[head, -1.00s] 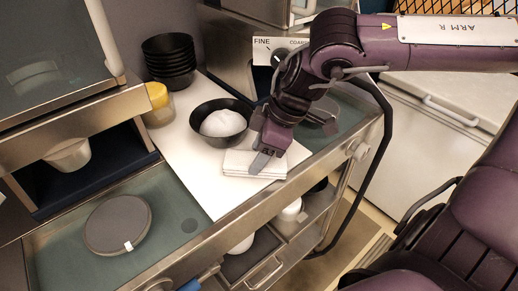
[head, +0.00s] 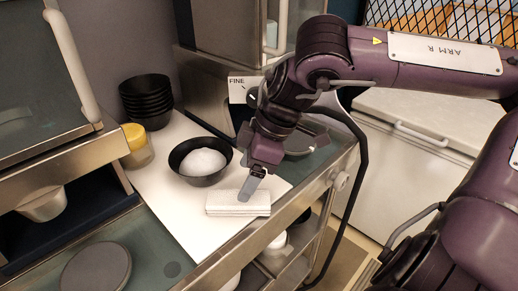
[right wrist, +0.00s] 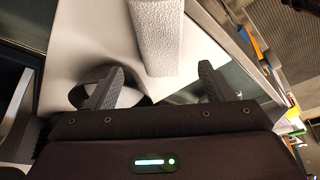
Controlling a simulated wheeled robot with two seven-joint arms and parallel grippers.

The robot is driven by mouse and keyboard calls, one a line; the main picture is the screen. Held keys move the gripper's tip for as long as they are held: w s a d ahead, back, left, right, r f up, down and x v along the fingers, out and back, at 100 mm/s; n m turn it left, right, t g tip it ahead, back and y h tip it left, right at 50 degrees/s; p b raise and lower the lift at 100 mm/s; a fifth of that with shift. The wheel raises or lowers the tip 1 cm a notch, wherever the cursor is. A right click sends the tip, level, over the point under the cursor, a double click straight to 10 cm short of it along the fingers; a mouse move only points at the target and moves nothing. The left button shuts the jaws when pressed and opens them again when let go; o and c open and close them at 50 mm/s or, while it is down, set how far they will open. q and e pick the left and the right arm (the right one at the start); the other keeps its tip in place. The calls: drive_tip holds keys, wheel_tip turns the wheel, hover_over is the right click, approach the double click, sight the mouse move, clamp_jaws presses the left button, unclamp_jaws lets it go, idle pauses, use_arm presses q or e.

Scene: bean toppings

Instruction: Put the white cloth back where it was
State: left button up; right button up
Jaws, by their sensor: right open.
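The white cloth (head: 237,206) lies folded into a flat block on the white board (head: 170,205), near the board's front right edge and in front of the black bowl. In the right wrist view the cloth (right wrist: 157,35) shows its textured top ahead of the fingers, in line with the gap between them. My right gripper (head: 250,188) is open just above and behind the cloth, one finger overlapping the cloth's back edge in the head view. Both fingers stand apart and empty in the right wrist view (right wrist: 158,82). My left gripper is out of view.
A black bowl (head: 187,173) with a white mound stands behind the cloth. A grey round disc (head: 96,270) lies front left. The counter's metal edge (head: 275,218) is close to the cloth.

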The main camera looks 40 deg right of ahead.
drive_tip(key=v, duration=0.6)
drive_tip(key=shift+r, duration=0.35)
drive_tip(key=shift+s+d, duration=0.1)
